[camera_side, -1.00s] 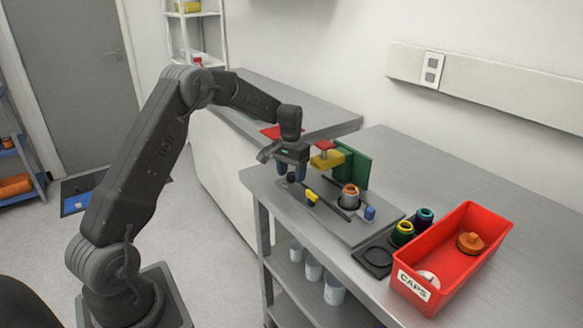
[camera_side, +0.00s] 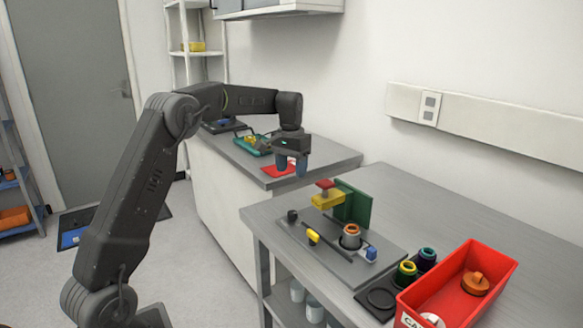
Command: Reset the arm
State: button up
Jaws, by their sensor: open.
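The fixture has a grey base plate (camera_side: 345,268), a green upright plate (camera_side: 354,204), a yellow block with a red top (camera_side: 326,197), and a dark ring-shaped part with an orange rim (camera_side: 351,237).
A red bin (camera_side: 503,282) holds an orange cap (camera_side: 475,283) and a white one. Yellow-topped (camera_side: 406,273) and teal-topped (camera_side: 427,257) parts stand left of it by a black holder (camera_side: 380,299). The far bench carries a red mat (camera_side: 279,170) and green tray (camera_side: 251,144). The near bench's back is clear.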

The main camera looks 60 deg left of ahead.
dwell(0.3)
jog(key=s+d+r+m+t, duration=0.25)
jog(key=s+d+r, duration=0.55)
jog(key=s+d, duration=0.45)
jog(key=s+d+f+t, duration=0.1)
jog(key=s+d+f, duration=0.1)
jog(key=s+d, duration=0.3)
jog(key=s+d+f+m+t, duration=0.1)
jog(key=s+d, duration=0.4)
jog(key=s, duration=0.6)
jog(key=shift+s+d+f+t, duration=0.35)
jog(key=shift+f+t, duration=0.2)
jog(key=shift+f, duration=0.25)
